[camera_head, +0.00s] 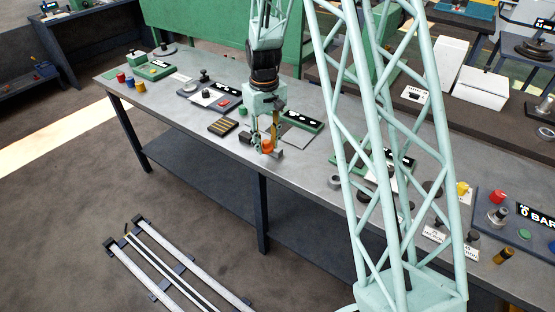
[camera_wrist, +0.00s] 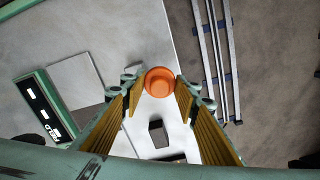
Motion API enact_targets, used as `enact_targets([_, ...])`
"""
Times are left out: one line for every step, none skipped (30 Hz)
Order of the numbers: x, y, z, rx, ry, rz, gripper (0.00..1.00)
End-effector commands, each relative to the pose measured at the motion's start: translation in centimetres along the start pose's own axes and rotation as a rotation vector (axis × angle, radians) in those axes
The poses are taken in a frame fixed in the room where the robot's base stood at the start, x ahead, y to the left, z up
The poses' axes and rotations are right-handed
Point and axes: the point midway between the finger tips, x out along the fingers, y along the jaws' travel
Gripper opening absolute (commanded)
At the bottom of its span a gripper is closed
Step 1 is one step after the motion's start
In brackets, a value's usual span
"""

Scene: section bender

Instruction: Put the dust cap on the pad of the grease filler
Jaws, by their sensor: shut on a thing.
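An orange round cap (camera_head: 267,146), which looks like the dust cap, sits between my fingertips above the front edge of the workbench. In the wrist view the orange cap (camera_wrist: 159,81) shows its round top, with a yellow-lined finger on each side. My gripper (camera_head: 264,147) points down and is shut on the cap; it also shows in the wrist view (camera_wrist: 159,86). I cannot tell whether the cap touches anything below it. The grease filler and its pad cannot be told for sure among the green labelled units; one such green unit (camera_wrist: 42,104) is at left in the wrist view.
The grey workbench (camera_head: 330,150) carries a slotted block (camera_head: 222,127), a green unit (camera_head: 304,121) behind my gripper, and several knobs and fixtures. Floor rails (camera_head: 175,265) run in front.

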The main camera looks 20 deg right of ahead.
Motion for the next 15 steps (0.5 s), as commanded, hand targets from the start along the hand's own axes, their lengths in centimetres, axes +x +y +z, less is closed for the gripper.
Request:
enact_targets([-0.1, 0.0, -1.1, 0.026, 0.002, 0.000, 0.20])
enact_targets([-0.1, 0.0, -1.6, 0.042, 0.002, 0.000, 0.20])
enact_targets([-0.2, 0.0, -2.2, 0.062, 0.002, 0.000, 0.20])
enact_targets([-0.3, 0.0, -2.6, 0.075, 0.002, 0.000, 0.20])
enact_targets([-0.3, 0.0, -2.9, 0.086, 0.000, 0.000, 0.20])
enact_targets([-0.4, -0.1, -3.3, 0.099, 0.000, 0.000, 0.20])
enact_targets([-0.4, -0.1, -3.6, 0.107, 0.001, 0.000, 0.20])
enact_targets([-0.5, -0.1, -3.8, 0.113, 0.001, 0.000, 0.20])
enact_targets([-0.5, -0.1, -3.9, 0.119, 0.000, 0.000, 0.20])
enact_targets([-0.5, -0.1, -4.0, 0.122, 0.000, 0.000, 0.20])
enact_targets([-0.6, -0.1, -4.0, 0.125, -0.001, 0.000, 0.20])
enact_targets([-0.6, -0.1, -4.0, 0.127, -0.001, 0.000, 0.20])
enact_targets([-0.6, -0.1, -4.1, 0.127, -0.001, 0.000, 0.20])
enact_targets([-0.6, -0.1, -4.1, 0.128, -0.001, 0.000, 0.20])
enact_targets([-0.6, -0.1, -4.1, 0.127, -0.001, 0.000, 0.20])
